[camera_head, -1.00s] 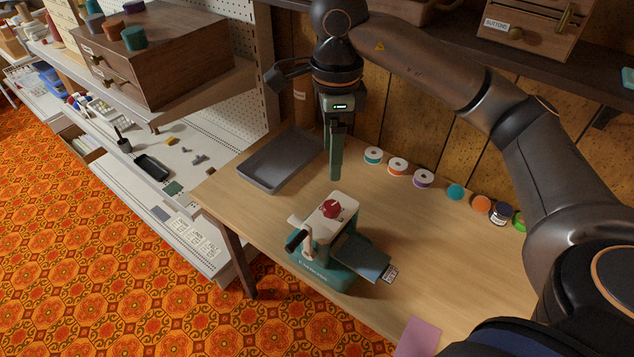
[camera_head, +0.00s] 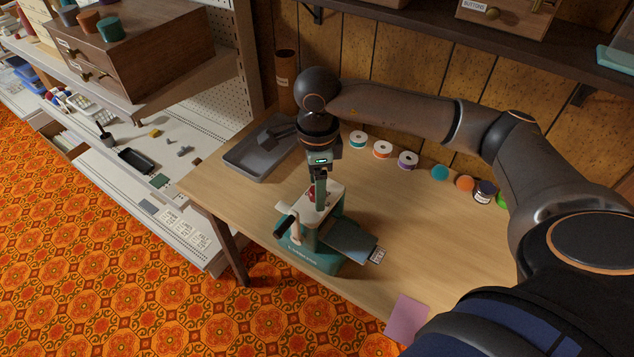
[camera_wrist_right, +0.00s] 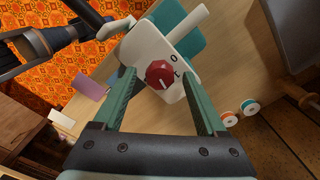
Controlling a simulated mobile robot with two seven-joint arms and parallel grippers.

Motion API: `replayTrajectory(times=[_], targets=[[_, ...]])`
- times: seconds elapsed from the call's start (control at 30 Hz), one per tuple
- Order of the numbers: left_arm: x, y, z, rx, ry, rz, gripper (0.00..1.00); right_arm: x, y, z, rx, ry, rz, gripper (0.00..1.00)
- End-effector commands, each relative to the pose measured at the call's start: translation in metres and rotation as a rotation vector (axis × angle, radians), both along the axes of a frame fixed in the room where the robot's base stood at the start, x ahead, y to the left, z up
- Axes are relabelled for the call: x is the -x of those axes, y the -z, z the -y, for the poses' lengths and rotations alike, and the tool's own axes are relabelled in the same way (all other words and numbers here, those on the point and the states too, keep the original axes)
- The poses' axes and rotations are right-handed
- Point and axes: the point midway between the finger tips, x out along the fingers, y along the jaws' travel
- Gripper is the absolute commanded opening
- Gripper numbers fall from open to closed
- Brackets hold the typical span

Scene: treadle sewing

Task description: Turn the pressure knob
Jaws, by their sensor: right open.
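The small teal and cream sewing machine (camera_head: 312,246) stands on the wooden table. Its red pressure knob (camera_head: 311,194) sits on the cream top and is partly hidden behind my right gripper (camera_head: 320,203) in the head view. In the right wrist view the faceted red knob (camera_wrist_right: 160,74) shows whole, with a pale line and dark marks beside it on the cream plate. My right gripper (camera_wrist_right: 158,102) is open, its two green fingers on either side of the knob in that picture. Contact with the knob cannot be seen.
A grey tray (camera_head: 236,160) lies at the table's back left. A pink sheet (camera_head: 406,318) lies at the front. A shelf unit stands to the left.

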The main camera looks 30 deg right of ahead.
Motion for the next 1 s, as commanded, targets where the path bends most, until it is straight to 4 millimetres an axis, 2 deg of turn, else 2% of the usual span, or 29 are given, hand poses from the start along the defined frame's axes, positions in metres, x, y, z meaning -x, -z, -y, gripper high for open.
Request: replayTrajectory(times=[0.17, 0.8, 1.0], targets=[[-0.0003, -0.0002, 0.0002, 0.000, 0.000, 0.001, 1.00, 0.0000, 0.0002, -0.0002, 0.000, 0.000, -0.001, 0.74], [-0.0007, -0.0006, 0.0002, 0.001, -0.001, 0.002, 1.00, 0.0001, -0.0003, -0.0004, 0.000, 0.000, -0.001, 0.02], [-0.0008, -0.0001, 0.0002, 0.001, -0.001, 0.002, 1.00, 0.0001, -0.0001, -0.0004, 0.000, 0.004, -0.001, 0.00]])
